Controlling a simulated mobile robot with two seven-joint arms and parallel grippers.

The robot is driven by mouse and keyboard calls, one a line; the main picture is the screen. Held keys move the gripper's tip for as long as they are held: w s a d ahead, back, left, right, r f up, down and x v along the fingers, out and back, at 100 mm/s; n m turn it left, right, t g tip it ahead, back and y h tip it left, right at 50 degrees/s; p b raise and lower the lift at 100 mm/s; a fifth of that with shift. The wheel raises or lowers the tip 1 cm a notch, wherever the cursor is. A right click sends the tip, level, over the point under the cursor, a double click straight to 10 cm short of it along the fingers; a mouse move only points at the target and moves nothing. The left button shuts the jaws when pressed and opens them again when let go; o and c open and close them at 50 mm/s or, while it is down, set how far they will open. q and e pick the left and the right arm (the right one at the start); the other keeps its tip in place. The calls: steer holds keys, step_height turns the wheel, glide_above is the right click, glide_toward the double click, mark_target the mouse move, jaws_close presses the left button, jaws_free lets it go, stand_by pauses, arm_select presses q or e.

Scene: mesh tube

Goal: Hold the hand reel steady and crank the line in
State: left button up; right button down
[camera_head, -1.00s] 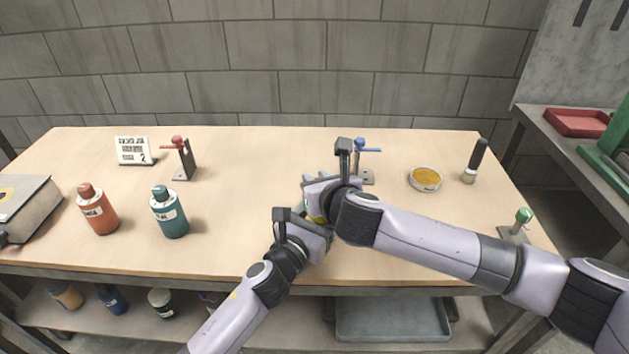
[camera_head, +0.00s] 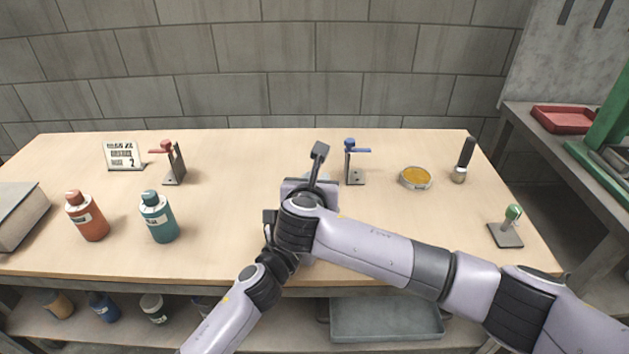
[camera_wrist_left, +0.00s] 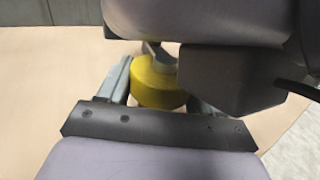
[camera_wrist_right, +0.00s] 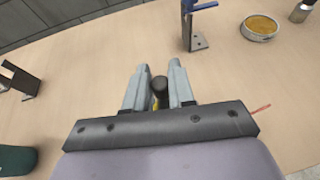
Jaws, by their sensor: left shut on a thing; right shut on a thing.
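The hand reel shows as a yellow drum (camera_wrist_left: 155,88) in the left wrist view. My left gripper (camera_wrist_left: 160,72) is shut on the reel, with a finger on each side of it. My right gripper (camera_wrist_right: 158,72) is shut on a dark knob (camera_wrist_right: 160,90), which I take for the crank handle; a bit of yellow shows below it. A thin red strand (camera_wrist_right: 261,108), perhaps the line, shows right of the right gripper. In the head view my right arm hides the reel, the crank and both sets of fingertips.
Behind the arms stand a blue-topped bracket (camera_head: 354,165) and a red-topped bracket (camera_head: 173,165). A yellow-filled round tin (camera_head: 415,178) and a green-topped stand (camera_head: 507,228) are right. Red (camera_head: 87,218) and teal (camera_head: 159,218) bottles stand left. The table (camera_head: 230,200) is clear between.

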steer(key=c, duration=1)
jaws_free()
step_height(320, 180, up, 10)
